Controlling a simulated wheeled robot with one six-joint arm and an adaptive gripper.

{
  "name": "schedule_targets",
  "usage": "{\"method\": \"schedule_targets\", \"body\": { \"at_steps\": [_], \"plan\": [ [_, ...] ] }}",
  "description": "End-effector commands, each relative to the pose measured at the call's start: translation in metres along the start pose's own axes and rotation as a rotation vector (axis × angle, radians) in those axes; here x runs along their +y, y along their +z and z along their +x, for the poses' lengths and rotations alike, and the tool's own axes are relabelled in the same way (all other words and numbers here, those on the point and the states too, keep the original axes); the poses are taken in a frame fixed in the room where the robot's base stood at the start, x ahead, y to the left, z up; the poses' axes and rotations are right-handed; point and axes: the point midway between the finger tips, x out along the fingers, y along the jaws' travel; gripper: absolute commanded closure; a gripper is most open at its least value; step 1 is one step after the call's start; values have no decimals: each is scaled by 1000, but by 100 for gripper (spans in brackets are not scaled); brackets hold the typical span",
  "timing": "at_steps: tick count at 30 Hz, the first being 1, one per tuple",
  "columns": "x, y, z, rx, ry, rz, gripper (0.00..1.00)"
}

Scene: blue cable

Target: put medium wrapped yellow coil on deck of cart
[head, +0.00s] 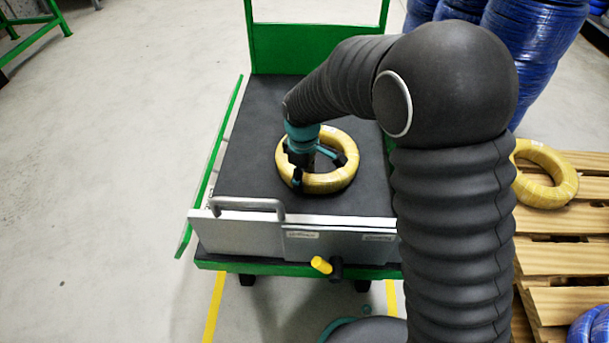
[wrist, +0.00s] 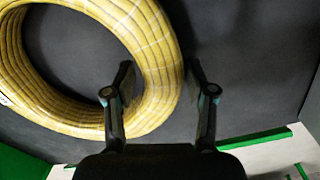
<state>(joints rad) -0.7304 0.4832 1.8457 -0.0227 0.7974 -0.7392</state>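A wrapped yellow coil (head: 330,183) lies flat on the dark deck (head: 245,130) of the green cart. In the wrist view the coil (wrist: 100,18) fills the upper left, over the dark deck (wrist: 255,60). My gripper (head: 318,170) is down at the coil, at the left part of its ring. In the wrist view my gripper (wrist: 158,77) has its fingers spread apart, one at the inner edge of the ring and one just outside it. A narrow dark gap shows between the outer finger and the coil. My gripper hides part of the coil in the head view.
Another yellow coil (head: 546,178) lies on a wooden pallet (head: 560,255) at the right. Large blue coils (head: 530,45) stand behind it. The cart has a green upright frame (head: 310,40) at the back and a grey box front (head: 265,237). Deck left of the coil is clear.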

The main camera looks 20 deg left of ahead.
Motion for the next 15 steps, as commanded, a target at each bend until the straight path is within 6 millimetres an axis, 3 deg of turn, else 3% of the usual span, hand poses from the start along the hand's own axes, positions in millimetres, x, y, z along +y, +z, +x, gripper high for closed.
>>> {"method": "schedule_targets", "body": {
  "at_steps": [10, 15],
  "plan": [
    [0, 0, -5, 1, 1, 0, 43],
    [1, -1, -28, 3, 3, 0, 43]
  ]
}}
